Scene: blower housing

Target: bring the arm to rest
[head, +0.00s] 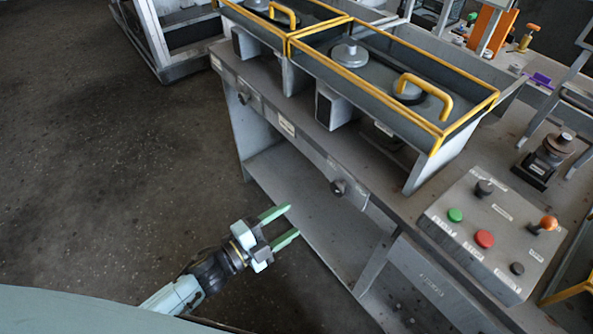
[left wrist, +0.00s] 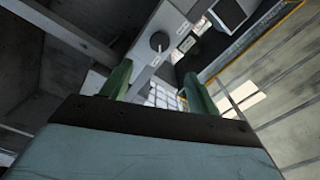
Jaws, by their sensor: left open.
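My left gripper (head: 284,226) has green fingers, which stand apart with nothing between them. In the head view it is at the lower middle, in front of the workbench (head: 305,146), and the lower shelf shows behind its fingertips. In the left wrist view the two green fingers of my left gripper (left wrist: 157,85) point up toward the bench underside and a dark knob (left wrist: 159,41). My right gripper is not in view.
Yellow-edged trays (head: 441,133) with a yellow handle sit on the bench. A control box (head: 490,236) with green and red buttons and an orange-topped lever is at the right. Open dark floor (head: 90,170) lies at the left.

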